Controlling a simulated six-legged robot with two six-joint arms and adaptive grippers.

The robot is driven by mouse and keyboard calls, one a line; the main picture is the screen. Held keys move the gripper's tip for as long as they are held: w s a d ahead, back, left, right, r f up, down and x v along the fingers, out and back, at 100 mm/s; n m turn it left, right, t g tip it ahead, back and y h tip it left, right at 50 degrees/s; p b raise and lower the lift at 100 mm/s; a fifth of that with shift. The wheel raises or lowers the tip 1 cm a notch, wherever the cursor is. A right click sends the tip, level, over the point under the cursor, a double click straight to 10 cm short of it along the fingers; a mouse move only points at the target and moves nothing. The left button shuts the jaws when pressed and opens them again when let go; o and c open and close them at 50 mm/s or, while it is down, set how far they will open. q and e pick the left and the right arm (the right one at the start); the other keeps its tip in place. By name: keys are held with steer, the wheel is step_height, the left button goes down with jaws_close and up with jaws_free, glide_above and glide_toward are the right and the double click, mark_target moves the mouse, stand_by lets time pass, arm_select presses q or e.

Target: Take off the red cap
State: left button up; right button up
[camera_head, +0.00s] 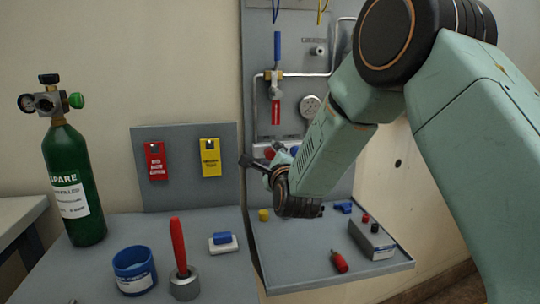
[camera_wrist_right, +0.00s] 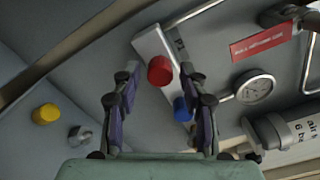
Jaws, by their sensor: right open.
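The red cap (camera_wrist_right: 160,70) sits on a pale strip on the grey panel, with the blue cap (camera_wrist_right: 182,108) beside it. In the head view the red cap (camera_head: 269,153) shows small, partly behind my right gripper (camera_head: 262,160). In the right wrist view my right gripper (camera_wrist_right: 160,72) is open, its two fingers apart on either side of the red cap's line of sight. The cap appears beyond the fingertips, and I see no contact. My left gripper is not in view.
A pressure gauge (camera_wrist_right: 257,86) and pipes sit on the panel near the caps. A yellow cap (camera_head: 263,215), a blue item (camera_head: 343,207), a red item (camera_head: 339,262) and a grey box (camera_head: 372,240) lie on the shelf below. A green cylinder (camera_head: 74,180) stands left.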

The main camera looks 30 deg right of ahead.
stand_by(0.7)
jaws_close()
steer(key=shift+r+n+p, duration=0.1)
steer(key=shift+n+p, duration=0.3)
steer(key=shift+n, duration=1.3)
steer(key=shift+n+p, duration=0.5)
steer(key=shift+n, duration=0.3)
steer(key=shift+n+p, duration=0.3)
steer(key=shift+n, duration=0.6)
